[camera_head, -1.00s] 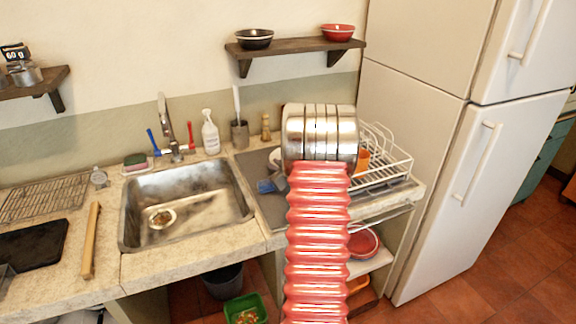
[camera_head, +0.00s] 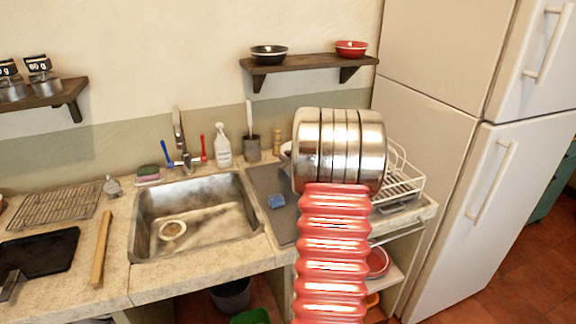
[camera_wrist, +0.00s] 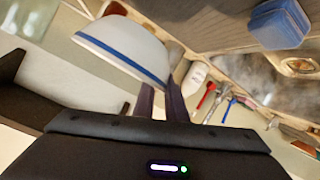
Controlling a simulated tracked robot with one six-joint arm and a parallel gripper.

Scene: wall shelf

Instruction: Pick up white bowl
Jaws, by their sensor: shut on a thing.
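The white bowl (camera_wrist: 122,42) has a blue stripe near its rim and shows tilted in the upper left of the wrist view. My gripper (camera_wrist: 163,88) is shut on the bowl's rim, its dark fingers at the lower right of the bowl. In the head view my arm hides the gripper and most of the bowl; a small pale edge shows just left of my arm.
A blue sponge (camera_head: 276,201) lies on the grey mat right of the sink (camera_head: 195,215). A white dish rack (camera_head: 405,185) stands behind my arm, next to the fridge (camera_head: 450,150). Above, a wall shelf (camera_head: 310,65) holds a black bowl (camera_head: 269,54) and a red bowl (camera_head: 351,49).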

